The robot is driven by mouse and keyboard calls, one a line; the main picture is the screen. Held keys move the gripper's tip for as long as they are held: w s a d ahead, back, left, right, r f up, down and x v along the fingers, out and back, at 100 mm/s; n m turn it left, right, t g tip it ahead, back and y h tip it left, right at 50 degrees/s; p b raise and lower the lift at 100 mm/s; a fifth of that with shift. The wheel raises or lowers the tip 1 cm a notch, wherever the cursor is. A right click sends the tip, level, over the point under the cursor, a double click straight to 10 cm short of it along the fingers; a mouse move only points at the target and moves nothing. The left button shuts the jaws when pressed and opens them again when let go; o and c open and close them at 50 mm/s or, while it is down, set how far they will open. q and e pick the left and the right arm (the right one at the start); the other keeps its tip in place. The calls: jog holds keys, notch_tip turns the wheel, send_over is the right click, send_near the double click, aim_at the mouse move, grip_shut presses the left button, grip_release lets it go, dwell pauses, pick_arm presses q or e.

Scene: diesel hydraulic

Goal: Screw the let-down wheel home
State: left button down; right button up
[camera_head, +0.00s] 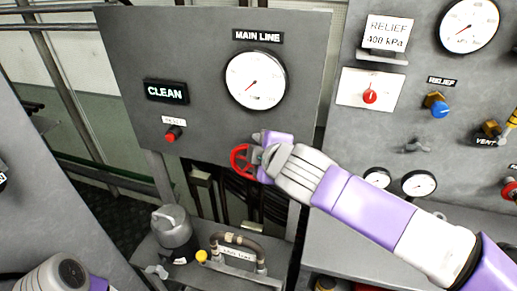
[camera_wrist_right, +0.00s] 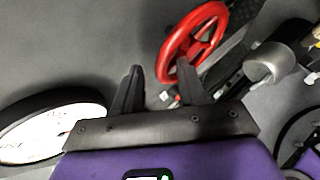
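A red handwheel (camera_head: 235,160) stands out below the MAIN LINE panel in the head view. In the right wrist view the wheel (camera_wrist_right: 197,44) lies beyond my fingertips, in line with the right-hand finger, which overlaps its lower rim. My right gripper (camera_head: 259,153) is at the wheel's right side and hides part of it. In the wrist view my right gripper (camera_wrist_right: 160,66) has its two dark fingers apart, with no wheel rim clearly clamped between them. I cannot tell whether a finger touches the wheel. Part of my left arm shows at the bottom left; its gripper is out of view.
The main line gauge (camera_head: 255,80), CLEAN sign (camera_head: 166,92) and red button (camera_head: 173,133) are on the panel above. A grey canister (camera_head: 172,230) and a curved hose (camera_head: 238,240) stand on the ledge below. The relief panel (camera_head: 400,130) is at right, behind my arm.

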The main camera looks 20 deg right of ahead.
jog(key=shift+a, duration=0.1)
jog(key=p+v, duration=0.1)
jog(key=v, duration=0.6)
jog(key=shift+s+r, duration=0.15)
jog(key=shift+s, duration=0.15)
